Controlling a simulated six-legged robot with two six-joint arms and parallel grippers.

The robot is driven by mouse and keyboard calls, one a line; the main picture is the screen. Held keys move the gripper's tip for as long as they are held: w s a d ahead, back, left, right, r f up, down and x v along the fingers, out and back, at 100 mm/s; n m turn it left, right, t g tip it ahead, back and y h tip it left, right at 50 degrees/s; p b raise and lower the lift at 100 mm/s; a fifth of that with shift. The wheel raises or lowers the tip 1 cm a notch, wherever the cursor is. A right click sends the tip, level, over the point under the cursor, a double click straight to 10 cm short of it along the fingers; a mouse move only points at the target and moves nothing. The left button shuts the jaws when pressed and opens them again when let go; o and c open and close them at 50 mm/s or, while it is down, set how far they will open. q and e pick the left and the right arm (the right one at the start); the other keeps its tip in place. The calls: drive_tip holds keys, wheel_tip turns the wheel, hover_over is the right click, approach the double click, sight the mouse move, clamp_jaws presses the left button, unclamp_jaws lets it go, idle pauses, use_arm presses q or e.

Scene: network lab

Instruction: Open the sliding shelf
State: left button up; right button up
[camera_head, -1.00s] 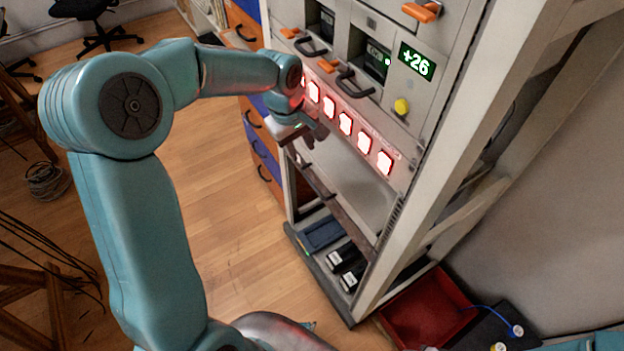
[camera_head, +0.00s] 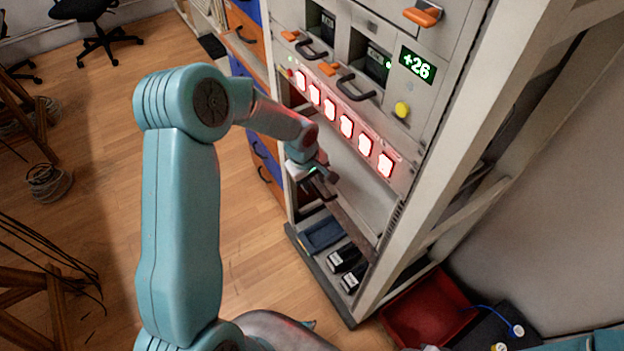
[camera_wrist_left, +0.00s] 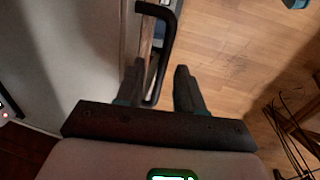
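The sliding shelf (camera_head: 372,192) is a pale flat panel in the rack, below the row of red-lit buttons. Its dark bar handle (camera_wrist_left: 170,25) is on its front edge, in the left wrist view. In the head view my left gripper (camera_head: 320,184) is at the shelf's front and largely hides the handle. In the left wrist view my left gripper (camera_wrist_left: 160,70) is open. The near part of the handle lies between its two fingers, closer to the left finger; contact cannot be told. My right gripper is not in view.
Above the shelf are red-lit buttons (camera_head: 346,126), drawer handles (camera_head: 355,86) and a +26 display (camera_head: 417,65). The rack's base (camera_head: 345,310) holds dark boxes. A red tray (camera_head: 428,308) lies at its right. The wooden floor (camera_head: 245,245) in front is clear.

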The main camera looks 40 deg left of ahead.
use_arm(q)
drive_tip(key=shift+s+a+r, duration=0.1)
drive_tip(key=shift+s, duration=0.1)
drive_tip(key=c, duration=0.7)
drive_tip(key=shift+w, duration=0.1)
idle(0.7)
